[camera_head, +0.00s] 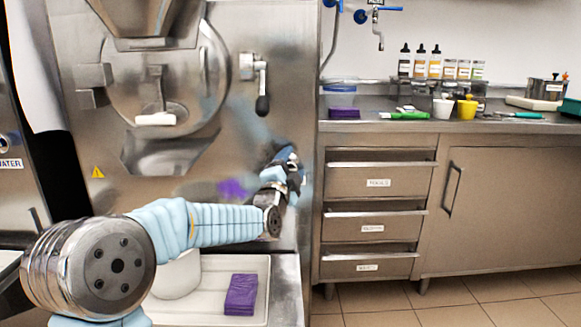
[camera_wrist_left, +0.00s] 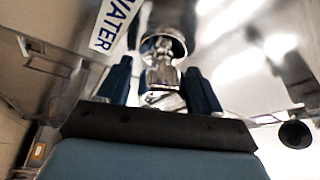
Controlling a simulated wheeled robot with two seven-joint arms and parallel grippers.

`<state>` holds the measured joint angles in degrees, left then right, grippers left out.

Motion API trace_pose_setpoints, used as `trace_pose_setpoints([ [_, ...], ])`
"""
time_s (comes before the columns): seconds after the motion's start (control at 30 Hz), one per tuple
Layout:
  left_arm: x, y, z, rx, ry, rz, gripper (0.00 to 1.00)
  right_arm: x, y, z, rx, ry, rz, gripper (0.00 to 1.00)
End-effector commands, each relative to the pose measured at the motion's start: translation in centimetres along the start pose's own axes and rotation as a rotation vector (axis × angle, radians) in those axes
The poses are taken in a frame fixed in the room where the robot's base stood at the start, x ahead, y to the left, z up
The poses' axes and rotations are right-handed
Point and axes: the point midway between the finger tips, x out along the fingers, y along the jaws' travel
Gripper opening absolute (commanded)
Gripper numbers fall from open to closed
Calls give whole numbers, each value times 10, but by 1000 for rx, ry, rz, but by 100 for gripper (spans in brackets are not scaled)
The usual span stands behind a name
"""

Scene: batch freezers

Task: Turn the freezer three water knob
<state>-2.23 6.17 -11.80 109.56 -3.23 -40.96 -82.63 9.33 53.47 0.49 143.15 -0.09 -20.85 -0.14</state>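My left gripper (camera_head: 285,172) is at the front of the steel freezer (camera_head: 225,130), low on its right side. In the left wrist view, the two dark blue fingers of my left gripper (camera_wrist_left: 160,85) stand apart. A metal water knob (camera_wrist_left: 163,72) shows between them, with a gap at its left side; contact on the right is unclear. A white label (camera_wrist_left: 115,25) reading WATER is beside the knob's round base. In the head view my gripper hides the knob. My right gripper is not in view.
A lever with a black grip (camera_head: 262,88) hangs above my gripper. Below my arm, a white tray (camera_head: 262,270) holds a purple cloth (camera_head: 241,294) and a white container (camera_head: 177,277). A drawer counter (camera_head: 375,180) stands to the right. Another machine (camera_head: 15,190) is at far left.

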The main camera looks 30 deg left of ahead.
Motion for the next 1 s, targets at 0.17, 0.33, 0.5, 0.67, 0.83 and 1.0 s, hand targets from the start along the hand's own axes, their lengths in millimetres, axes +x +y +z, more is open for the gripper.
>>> trace_pose_setpoints([
  [0.17,0,0,1,-1,-2,-1,69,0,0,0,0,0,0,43],
  [0.33,-3,0,2,-1,-3,-2,69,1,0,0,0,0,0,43],
  [0.5,-27,0,2,-3,-3,-2,69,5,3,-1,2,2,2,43],
  [0.67,-67,0,2,-3,-2,-3,69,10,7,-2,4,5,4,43],
  [0.83,-106,0,2,-3,-2,-3,69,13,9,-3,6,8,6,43],
  [1.0,-130,0,1,-1,-3,-2,69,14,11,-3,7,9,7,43],
])
